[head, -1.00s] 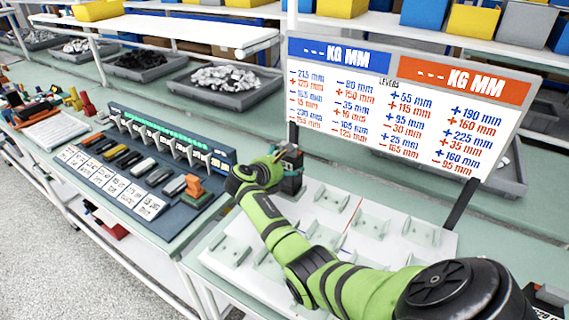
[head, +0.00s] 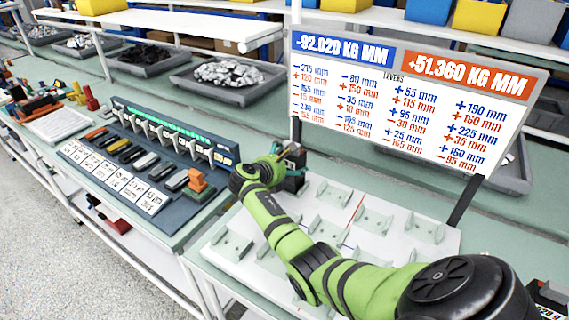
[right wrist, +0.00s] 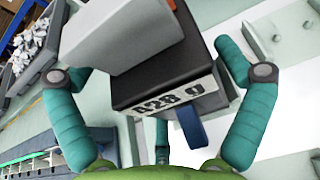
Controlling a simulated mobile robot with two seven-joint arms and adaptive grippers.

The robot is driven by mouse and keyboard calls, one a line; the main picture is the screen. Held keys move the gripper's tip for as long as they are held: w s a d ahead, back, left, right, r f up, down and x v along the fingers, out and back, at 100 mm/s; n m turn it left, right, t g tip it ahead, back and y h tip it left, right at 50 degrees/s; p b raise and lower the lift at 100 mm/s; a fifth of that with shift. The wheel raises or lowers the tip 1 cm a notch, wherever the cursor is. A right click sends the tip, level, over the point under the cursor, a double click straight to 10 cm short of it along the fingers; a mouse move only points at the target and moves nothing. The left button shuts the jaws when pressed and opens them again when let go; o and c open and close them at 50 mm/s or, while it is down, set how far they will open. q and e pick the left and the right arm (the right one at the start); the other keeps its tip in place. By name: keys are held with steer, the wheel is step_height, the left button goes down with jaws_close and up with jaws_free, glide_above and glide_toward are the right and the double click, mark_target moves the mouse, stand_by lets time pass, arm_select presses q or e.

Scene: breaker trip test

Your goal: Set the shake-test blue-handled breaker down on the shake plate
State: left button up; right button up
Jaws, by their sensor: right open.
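The breaker (head: 295,182) stands at the far left corner of the white shake plate (head: 440,236), partly hidden by my right gripper. In the right wrist view it is a dark block (right wrist: 165,60) with a weight label, partly legible as "28 g", and a blue handle (right wrist: 190,132). My right gripper (head: 282,157) is at the breaker, its teal fingers open on either side of it with gaps showing. The breaker's underside is hidden, so its exact contact with the plate cannot be seen. My left gripper is out of view.
Several pale brackets (head: 374,221) stand on the plate. A board (head: 408,112) with lever figures rises behind it. Left is a blue rack (head: 170,135) with several breakers and white cards. Grey trays (head: 228,82) lie at the back.

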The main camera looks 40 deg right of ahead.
steer(key=v, duration=1.2)
steer(key=shift+r, duration=0.1)
step_height(320, 180, up, 9)
steer(key=p, duration=1)
steer(key=shift+p, duration=0.3)
